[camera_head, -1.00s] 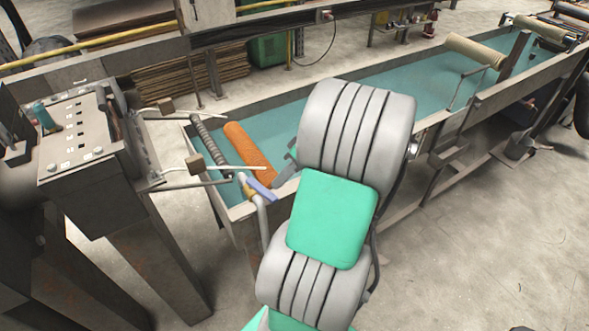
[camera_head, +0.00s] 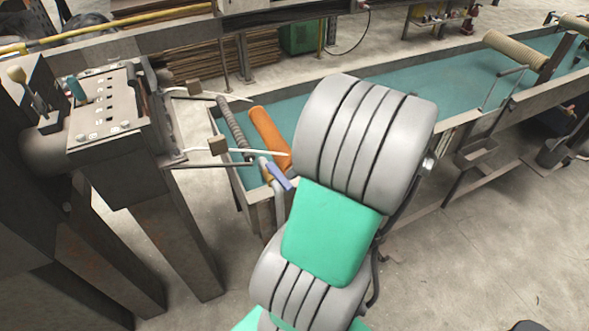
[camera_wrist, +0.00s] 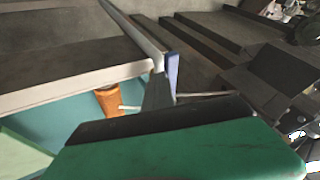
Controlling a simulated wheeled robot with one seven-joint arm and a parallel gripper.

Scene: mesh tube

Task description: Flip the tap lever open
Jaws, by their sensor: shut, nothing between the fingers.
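The tap has a blue lever (camera_head: 279,177) on a brass-coloured valve body (camera_head: 266,171), atop a bent grey pipe (camera_head: 280,210) at the trough's near left end. In the head view the lever slants down to the right, close to my arm. In the wrist view the blue lever (camera_wrist: 173,72) stands near the picture's middle, beside a grey pipe (camera_wrist: 135,30). My gripper (camera_wrist: 157,82) is shut and empty, its dark tip right beside the lever. I cannot tell whether they touch. In the head view my arm hides the gripper.
A long trough (camera_head: 455,85) with a teal inside runs back to the right. An orange roller (camera_head: 270,138) and a dark coiled roller (camera_head: 233,124) lie at its near end. A control box (camera_head: 105,110) stands on the left, with thin rods reaching toward the tap.

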